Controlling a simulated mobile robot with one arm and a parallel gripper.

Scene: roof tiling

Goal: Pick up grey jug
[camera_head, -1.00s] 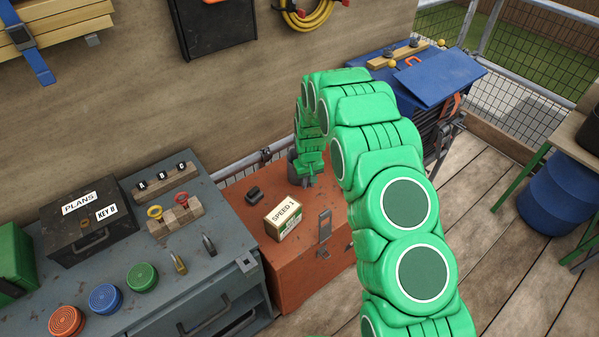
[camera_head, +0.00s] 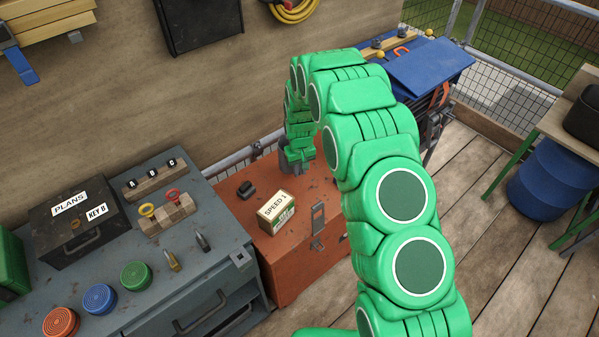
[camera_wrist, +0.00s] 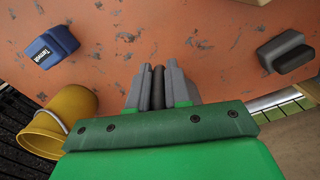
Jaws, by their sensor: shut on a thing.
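A "SPEED 1" box (camera_head: 275,212) and a small dark block (camera_head: 245,189) lie on the chest. The wrist view also shows a blue block (camera_wrist: 52,47) and a yellow bucket (camera_wrist: 62,118). A grey workbench (camera_head: 190,262) stands left, a blue cabinet (camera_head: 430,70) behind right.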

